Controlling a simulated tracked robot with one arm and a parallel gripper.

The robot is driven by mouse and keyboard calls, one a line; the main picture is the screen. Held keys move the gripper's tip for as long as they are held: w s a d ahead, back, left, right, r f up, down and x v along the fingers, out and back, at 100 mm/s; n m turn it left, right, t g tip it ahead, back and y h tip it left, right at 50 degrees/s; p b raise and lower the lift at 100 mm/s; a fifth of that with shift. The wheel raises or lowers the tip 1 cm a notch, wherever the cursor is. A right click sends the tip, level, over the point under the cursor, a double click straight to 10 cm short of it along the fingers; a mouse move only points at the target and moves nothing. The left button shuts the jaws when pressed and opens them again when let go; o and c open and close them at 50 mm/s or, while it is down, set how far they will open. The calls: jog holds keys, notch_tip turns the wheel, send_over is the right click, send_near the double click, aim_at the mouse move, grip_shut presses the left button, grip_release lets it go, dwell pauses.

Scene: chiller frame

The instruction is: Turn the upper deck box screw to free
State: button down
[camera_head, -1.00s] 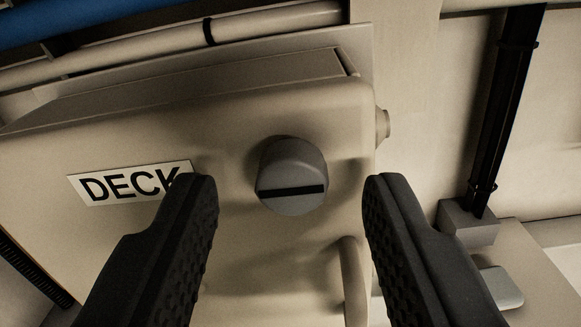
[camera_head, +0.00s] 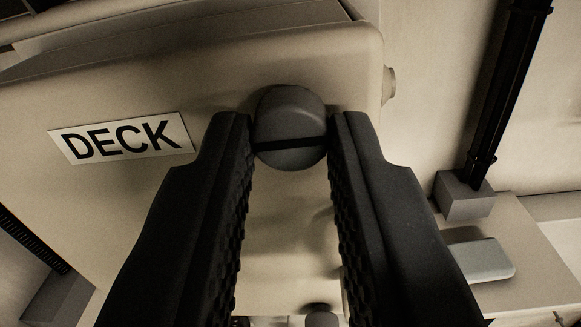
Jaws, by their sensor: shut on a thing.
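The upper screw (camera_head: 290,106) is a round grey knob with a dark slot across its face. It sits on the front of the beige deck box (camera_head: 110,210), near its upper right corner. The slot lies nearly level, its right end slightly higher. My gripper (camera_head: 291,140) is shut on the screw, with one black ridged finger at its left side and one at its right. The fingertips cover the screw's side edges. Low between the fingers, another grey round part (camera_head: 321,316) shows only in part.
A white DECK label (camera_head: 122,138) is on the box left of my fingers. To the right, a black conduit (camera_head: 508,90) runs down into a small grey block (camera_head: 464,196). A pale grey rounded part (camera_head: 478,260) sits below it. Pale wall lies behind.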

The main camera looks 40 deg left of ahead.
jog(key=shift+n, duration=0.3)
jog(key=n+p, duration=0.1)
jog(key=n, duration=0.2)
jog(key=shift+d+r, duration=0.1)
jog(key=n, duration=0.4)
jog(key=shift+n+p, duration=0.3)
jog(key=shift+p, duration=0.05)
jog(key=n, duration=0.5)
jog(key=shift+b, duration=0.4)
jog(key=shift+n, duration=2.1)
